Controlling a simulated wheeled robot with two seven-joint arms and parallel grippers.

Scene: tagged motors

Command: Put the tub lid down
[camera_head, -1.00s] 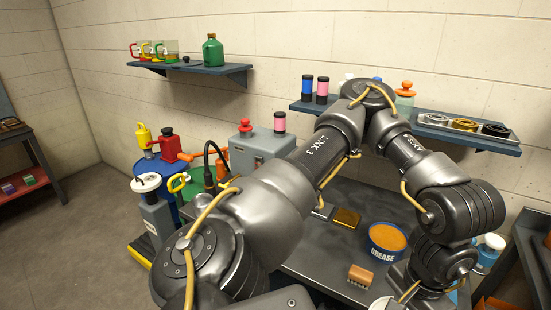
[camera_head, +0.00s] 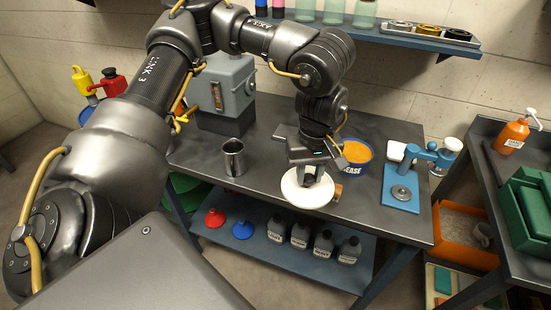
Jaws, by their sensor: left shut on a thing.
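My left gripper (camera_head: 311,176) points down and is shut on the white round tub lid (camera_head: 296,195). The lid is over the front part of the dark workbench (camera_head: 222,176); I cannot tell whether it touches the top. The blue grease tub (camera_head: 365,166) stands open just behind and to the right of the lid, with orange grease (camera_head: 357,151) showing. The gripper hides part of the tub's label. My right gripper is not in view.
A metal cup (camera_head: 233,158) stands left of the lid. A brown block (camera_head: 338,191) shows partly beside the lid. A blue press (camera_head: 404,185) stands at right. Several bottles and two funnels sit on the blue lower shelf (camera_head: 283,240). Bare bench lies between cup and lid.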

